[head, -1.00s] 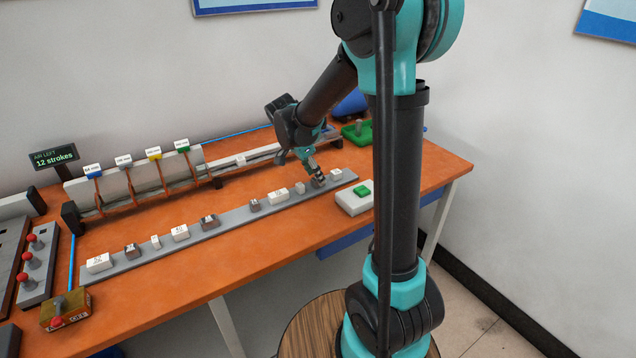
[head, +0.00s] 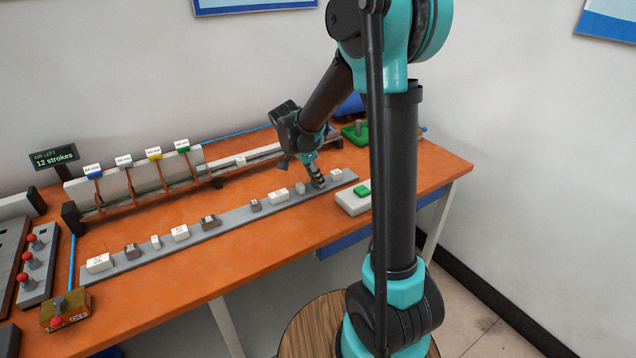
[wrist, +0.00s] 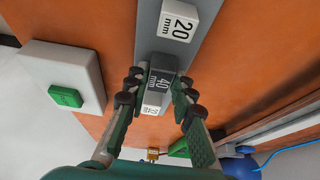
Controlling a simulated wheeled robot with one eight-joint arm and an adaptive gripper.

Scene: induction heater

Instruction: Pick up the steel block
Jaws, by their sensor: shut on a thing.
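The steel block (wrist: 160,80) is a dark grey block marked 40 mm, between my fingertips in the wrist view. My gripper (head: 317,180) points down at the right part of the grey rail in the head view. In the wrist view my gripper (wrist: 157,88) is shut on the block, with a finger on each side. A white labelled face (wrist: 154,103) shows just below the dark top; I cannot tell if it belongs to another block. In the head view the fingers mostly hide the held block. I cannot tell whether it is clear of the rail.
A white 20 mm block (wrist: 178,19) is close by on the rail (wrist: 150,30). Several other blocks line the rail (head: 230,218) in the head view. A white box with a green button (head: 353,200) stands in front of its right end. The orange bench (head: 260,243) is bare in front.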

